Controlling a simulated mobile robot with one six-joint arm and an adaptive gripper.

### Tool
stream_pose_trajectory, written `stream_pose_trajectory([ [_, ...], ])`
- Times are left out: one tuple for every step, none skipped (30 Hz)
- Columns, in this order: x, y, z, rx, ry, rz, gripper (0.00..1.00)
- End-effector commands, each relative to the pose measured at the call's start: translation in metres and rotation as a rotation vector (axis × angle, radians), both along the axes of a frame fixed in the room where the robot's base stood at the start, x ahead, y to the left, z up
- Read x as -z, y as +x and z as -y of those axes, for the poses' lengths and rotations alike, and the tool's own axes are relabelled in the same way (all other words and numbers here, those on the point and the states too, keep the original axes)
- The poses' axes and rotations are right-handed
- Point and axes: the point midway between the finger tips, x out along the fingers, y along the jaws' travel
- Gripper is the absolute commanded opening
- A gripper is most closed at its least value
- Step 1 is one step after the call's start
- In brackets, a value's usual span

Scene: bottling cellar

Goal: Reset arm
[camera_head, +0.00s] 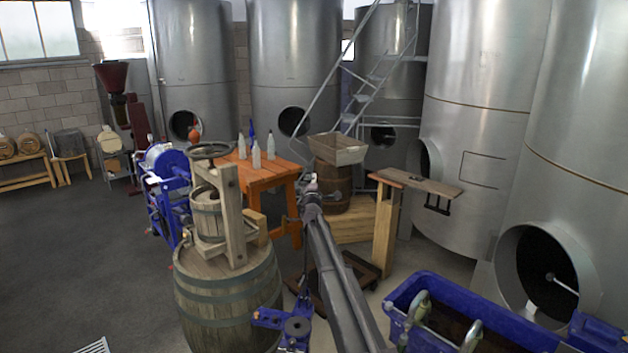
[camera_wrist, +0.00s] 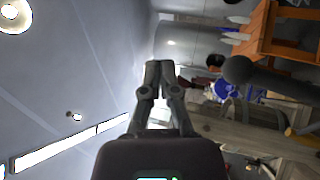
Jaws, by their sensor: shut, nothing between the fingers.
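My arm reaches up from the bottom middle of the head view. My gripper (camera_head: 290,218) is small there, in front of the orange table's right side, and its fingers are hard to make out. In the wrist view my gripper (camera_wrist: 160,66) is shut, with its fingertips together and nothing between them. It is in the air, with the ceiling and a bright strip light beside it. That view is turned on its side.
A wooden press (camera_head: 238,215) stands on a barrel (camera_head: 230,300) left of my arm. The orange table (camera_head: 262,174) behind carries several bottles. A narrow wooden stand (camera_head: 385,230) and a blue tub (camera_head: 398,299) are at right. Open floor lies at far left.

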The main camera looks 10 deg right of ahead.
Motion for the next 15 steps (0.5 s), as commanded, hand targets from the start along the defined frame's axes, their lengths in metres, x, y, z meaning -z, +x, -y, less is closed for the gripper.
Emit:
stream_pose_trajectory([
  [0.0,0.0,0.0,0.0,0.0,0.0,0.0],
  [0.0,0.0,0.0,0.0,0.0,0.0,0.0],
  [0.0,0.0,0.0,0.0,0.0,0.0,0.0],
  [0.001,-0.001,0.0,-0.004,0.002,-0.003,0.0],
  [0.003,-0.002,0.0,-0.009,0.007,-0.005,0.0],
  [0.006,-0.005,-0.001,-0.017,0.012,-0.012,0.0],
  [0.008,-0.007,-0.001,-0.025,0.019,-0.018,0.0],
  [0.012,-0.009,-0.002,-0.036,0.029,-0.025,0.0],
  [0.017,-0.013,-0.003,-0.053,0.043,-0.038,0.0],
  [0.022,-0.017,-0.004,-0.069,0.056,-0.05,0.0],
  [0.027,-0.021,-0.006,-0.085,0.073,-0.064,0.0],
  [0.035,-0.028,-0.008,-0.11,0.096,-0.085,0.0],
  [0.042,-0.033,-0.009,-0.13,0.115,-0.105,0.0],
  [0.049,-0.039,-0.011,-0.15,0.138,-0.126,0.0],
  [0.06,-0.047,-0.013,-0.177,0.17,-0.157,0.0],
])
